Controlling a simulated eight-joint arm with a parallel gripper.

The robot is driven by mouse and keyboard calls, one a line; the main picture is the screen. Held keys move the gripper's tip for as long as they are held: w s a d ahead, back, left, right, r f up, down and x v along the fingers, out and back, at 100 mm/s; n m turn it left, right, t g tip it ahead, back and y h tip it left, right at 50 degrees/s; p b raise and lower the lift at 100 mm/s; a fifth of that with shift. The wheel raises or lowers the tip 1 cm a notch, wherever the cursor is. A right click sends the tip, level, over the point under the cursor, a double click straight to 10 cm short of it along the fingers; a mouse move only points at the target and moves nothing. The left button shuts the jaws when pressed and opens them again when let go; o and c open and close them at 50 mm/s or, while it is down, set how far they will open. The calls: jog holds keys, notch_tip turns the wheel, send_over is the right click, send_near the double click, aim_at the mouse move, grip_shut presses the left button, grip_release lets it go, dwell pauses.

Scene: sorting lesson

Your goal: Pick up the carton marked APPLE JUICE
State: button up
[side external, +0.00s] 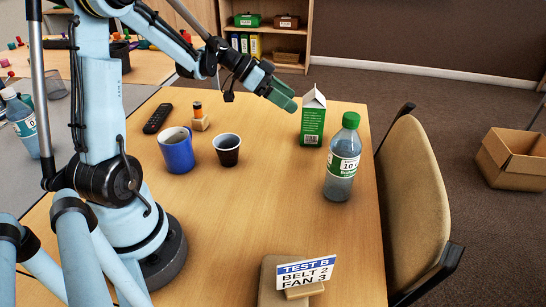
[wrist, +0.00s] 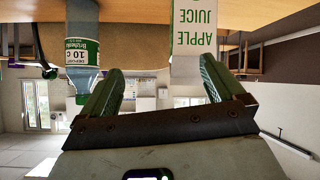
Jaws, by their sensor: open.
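The green and white carton (side external: 312,122) stands upright near the table's far right edge, behind the bottle. In the wrist view, which appears upside down, the carton (wrist: 193,58) shows the words APPLE JUICE in green. My gripper (side external: 284,96) is in the air just left of the carton's upper part in the side view, its green fingers pointing toward it. In the wrist view my gripper (wrist: 162,72) is open and empty, and the carton shows beyond the right finger. The exact gap to the carton is hard to tell.
A green-capped bottle (side external: 343,165) stands close to the carton. A sign (side external: 303,272) stands at the front. A chair (side external: 418,195) flanks the table's right edge.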

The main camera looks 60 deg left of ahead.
aim_at(313, 111)
jog(key=a+f+m+t+h, duration=0.2)
jog(key=a, duration=0.4)
jog(key=shift+y, duration=0.3)
jog(key=x, duration=1.2)
jog(key=shift+d+r, duration=0.1)
jog(key=shift+r, duration=0.15)
jog(key=shift+c, duration=0.3)
jog(key=c, duration=1)
